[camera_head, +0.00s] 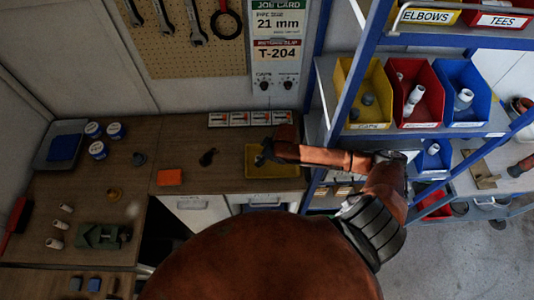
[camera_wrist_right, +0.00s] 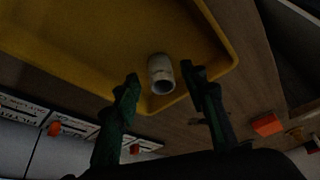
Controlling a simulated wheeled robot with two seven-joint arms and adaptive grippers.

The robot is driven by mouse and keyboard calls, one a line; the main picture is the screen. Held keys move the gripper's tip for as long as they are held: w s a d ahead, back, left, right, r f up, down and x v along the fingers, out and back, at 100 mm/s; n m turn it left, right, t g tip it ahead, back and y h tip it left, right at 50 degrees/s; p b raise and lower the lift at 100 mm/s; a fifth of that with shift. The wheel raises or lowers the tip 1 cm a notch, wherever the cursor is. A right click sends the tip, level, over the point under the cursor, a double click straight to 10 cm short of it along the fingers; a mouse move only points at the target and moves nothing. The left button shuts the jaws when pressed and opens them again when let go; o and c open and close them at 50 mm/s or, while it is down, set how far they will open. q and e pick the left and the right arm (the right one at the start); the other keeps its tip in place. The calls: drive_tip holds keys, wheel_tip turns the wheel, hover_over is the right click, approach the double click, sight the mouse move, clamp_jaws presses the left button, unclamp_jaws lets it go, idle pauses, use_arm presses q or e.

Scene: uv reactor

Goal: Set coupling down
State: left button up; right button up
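A white, short tubular coupling (camera_wrist_right: 161,74) lies in a yellow tray (camera_wrist_right: 75,45) near the tray's edge in the right wrist view. My right gripper (camera_wrist_right: 160,78) is open, with one dark finger on each side of the coupling. Gaps show between the fingertips and the coupling. In the head view my right gripper (camera_head: 264,155) is over the yellow tray (camera_head: 285,172) on the workbench, and the coupling cannot be made out there. My left gripper is in neither view.
An orange block (camera_head: 169,177) and a small dark tool (camera_head: 207,157) lie left of the tray. Cards (camera_head: 250,118) line the bench's back. A blue-framed shelf (camera_head: 344,95) with yellow, red and blue bins stands close on the right. Bare bench lies around the block.

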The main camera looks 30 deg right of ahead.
drive_tip(key=v, duration=0.9)
drive_tip(key=shift+b, duration=0.35)
drive_tip(key=shift+s+r, duration=0.1)
drive_tip(key=shift+s, duration=0.05)
